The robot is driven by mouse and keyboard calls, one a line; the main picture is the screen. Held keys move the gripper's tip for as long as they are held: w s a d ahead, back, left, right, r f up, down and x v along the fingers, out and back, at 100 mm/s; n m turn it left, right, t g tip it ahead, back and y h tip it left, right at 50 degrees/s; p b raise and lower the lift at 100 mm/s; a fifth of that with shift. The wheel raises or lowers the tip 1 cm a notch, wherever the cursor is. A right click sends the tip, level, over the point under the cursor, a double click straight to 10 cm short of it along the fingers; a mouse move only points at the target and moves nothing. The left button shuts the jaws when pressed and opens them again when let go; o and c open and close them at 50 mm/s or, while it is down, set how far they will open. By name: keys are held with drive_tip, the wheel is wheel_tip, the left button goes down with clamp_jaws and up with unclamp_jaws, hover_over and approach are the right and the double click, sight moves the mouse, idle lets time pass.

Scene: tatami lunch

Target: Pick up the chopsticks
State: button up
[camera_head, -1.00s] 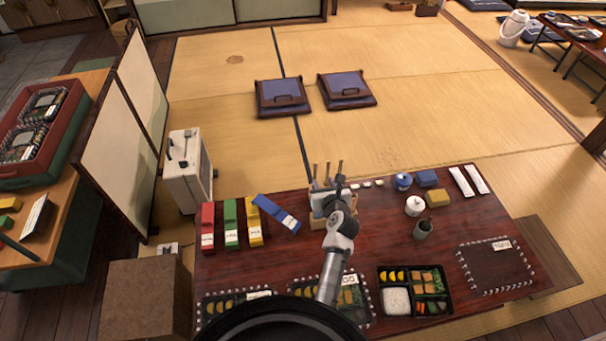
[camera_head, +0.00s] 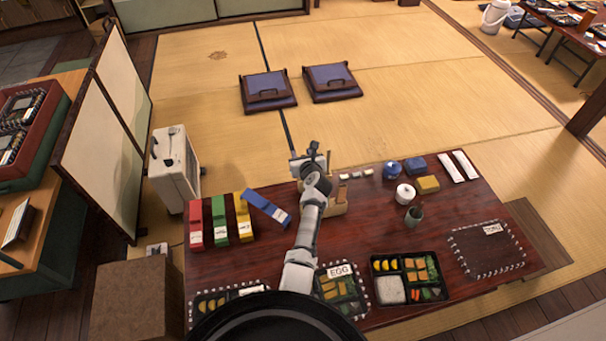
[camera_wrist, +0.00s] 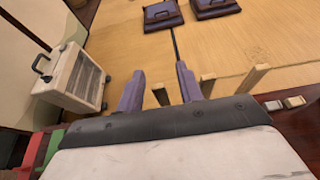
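No loose chopsticks can be made out for certain. Two slim white packets (camera_head: 457,167) lie side by side at the table's back right and may be wrapped chopsticks. A light wooden stand (camera_head: 338,207) is at the table's back edge, partly behind my arm. Its upright wooden pegs (camera_wrist: 207,86) show in the wrist view. My gripper (camera_head: 309,158) is over the back edge near this stand, far left of the packets. In the wrist view its two purple fingers (camera_wrist: 158,78) are apart, with one peg seen between them. Whether that peg is within their reach is unclear.
Red (camera_head: 195,224), green (camera_head: 219,219), yellow (camera_head: 243,217) and blue (camera_head: 268,208) long boxes lie left of my arm. Bento boxes (camera_head: 406,278) line the front.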

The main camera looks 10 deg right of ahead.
drive_tip(key=shift+w, duration=0.2)
clamp_jaws()
idle(0.3)
wheel_tip(320, 180, up, 28)
drive_tip(key=p, duration=1.2)
drive_tip(key=shift+r, duration=0.2)
drive_tip(key=shift+f, duration=0.1)
idle(0.4)
